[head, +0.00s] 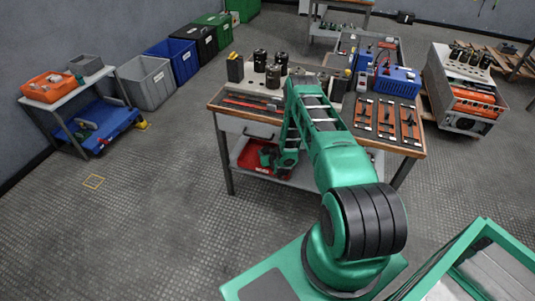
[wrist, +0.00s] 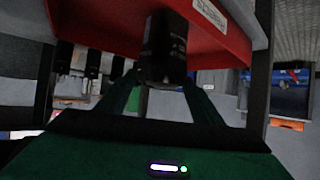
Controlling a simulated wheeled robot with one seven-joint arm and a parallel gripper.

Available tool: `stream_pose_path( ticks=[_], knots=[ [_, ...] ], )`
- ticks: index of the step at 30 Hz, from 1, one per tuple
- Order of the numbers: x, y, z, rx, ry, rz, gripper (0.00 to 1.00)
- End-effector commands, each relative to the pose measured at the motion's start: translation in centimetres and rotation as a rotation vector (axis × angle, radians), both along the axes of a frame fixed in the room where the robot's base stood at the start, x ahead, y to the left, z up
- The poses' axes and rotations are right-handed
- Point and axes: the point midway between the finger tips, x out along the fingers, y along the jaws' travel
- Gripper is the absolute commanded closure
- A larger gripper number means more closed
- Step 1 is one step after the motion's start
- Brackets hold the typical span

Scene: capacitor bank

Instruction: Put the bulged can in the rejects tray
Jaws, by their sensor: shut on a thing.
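The red rejects tray (head: 243,160) sits on the lower shelf of the workbench, with a pale label on its front. It fills the top of the wrist view (wrist: 105,22). My gripper (head: 268,156) is low at the tray, beneath the bench top. In the wrist view my gripper (wrist: 162,84) is shut on a dark can (wrist: 164,42), which appears against the tray. I cannot tell whether the can touches the tray floor, and no bulge is clear. In the head view the held can is hidden.
Several dark cans (head: 273,76) stand on the workbench top (head: 215,101), near tools and a blue device (head: 397,81). The bench top and leg (head: 224,155) closely surround my arm. A side table with an orange bin (head: 48,87) stands left. Open floor lies left of the bench.

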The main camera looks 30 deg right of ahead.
Motion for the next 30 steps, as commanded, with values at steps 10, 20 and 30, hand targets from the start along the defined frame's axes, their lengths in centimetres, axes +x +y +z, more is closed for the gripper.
stream_pose_path(
  ticks=[10, 20, 30],
  knots=[
    [0.1, 0.0, 0.0, -0.001, -0.002, 0.0, 0.28],
    [-0.1, 0.0, -0.1, 0.001, 0.002, 0.0, 0.18],
    [-3.1, 1.1, 1.8, 0.0, 0.002, 0.001, 0.18]
  ],
)
